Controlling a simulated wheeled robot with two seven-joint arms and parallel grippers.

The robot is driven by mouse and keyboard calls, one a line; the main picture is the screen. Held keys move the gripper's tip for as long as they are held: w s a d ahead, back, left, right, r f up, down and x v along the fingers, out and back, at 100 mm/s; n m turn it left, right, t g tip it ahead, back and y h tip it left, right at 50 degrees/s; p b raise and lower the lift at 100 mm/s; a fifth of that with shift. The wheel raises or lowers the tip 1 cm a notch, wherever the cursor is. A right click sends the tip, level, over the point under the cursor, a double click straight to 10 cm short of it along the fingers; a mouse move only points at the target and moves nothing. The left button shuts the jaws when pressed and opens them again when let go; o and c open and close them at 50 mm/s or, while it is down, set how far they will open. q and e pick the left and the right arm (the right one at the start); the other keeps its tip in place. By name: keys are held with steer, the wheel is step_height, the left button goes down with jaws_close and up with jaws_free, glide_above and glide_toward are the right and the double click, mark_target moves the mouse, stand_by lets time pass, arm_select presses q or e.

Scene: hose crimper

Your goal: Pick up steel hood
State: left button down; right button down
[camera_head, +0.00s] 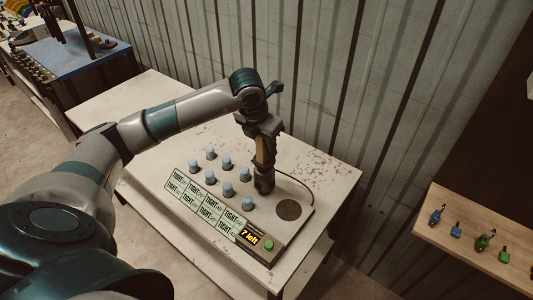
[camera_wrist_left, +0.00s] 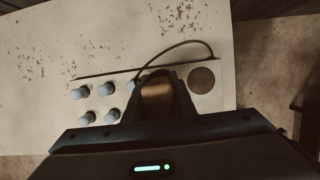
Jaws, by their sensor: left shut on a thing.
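My left gripper (camera_head: 264,160) points down over the right end of the back row of knobs on a pale panel (camera_head: 300,222). It is shut on a dark, short cylinder (camera_head: 264,184), which I take for the steel hood. The hood stands upright at panel level; whether it touches the panel or covers a knob is hidden. In the left wrist view a brownish surface (camera_wrist_left: 156,98) shows between the fingers. A thin dark cable (camera_head: 303,184) curves on the panel behind the hood. My right gripper is not in view.
Several blue-grey knobs (camera_head: 228,189) stand left of the hood. A flat brown disc (camera_head: 288,210) lies to its right. In front are "TIGHT" labels (camera_head: 205,207), a "7 left" display (camera_head: 249,237) and a green button (camera_head: 268,245). A corrugated wall (camera_head: 330,80) rises behind the table.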

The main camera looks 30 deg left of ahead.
arm_select(q)
steer(key=shift+r, duration=0.35)
steer(key=shift+d+r+b, duration=0.2)
steer(key=shift+r+b, duration=0.05)
steer(key=shift+b, duration=0.05)
steer(key=s+d+r+b, duration=0.2)
steer(key=d+r+b, duration=0.2)
steer(key=d, duration=0.7)
steer(key=shift+r, duration=1.4)
steer(key=shift+s, duration=0.1)
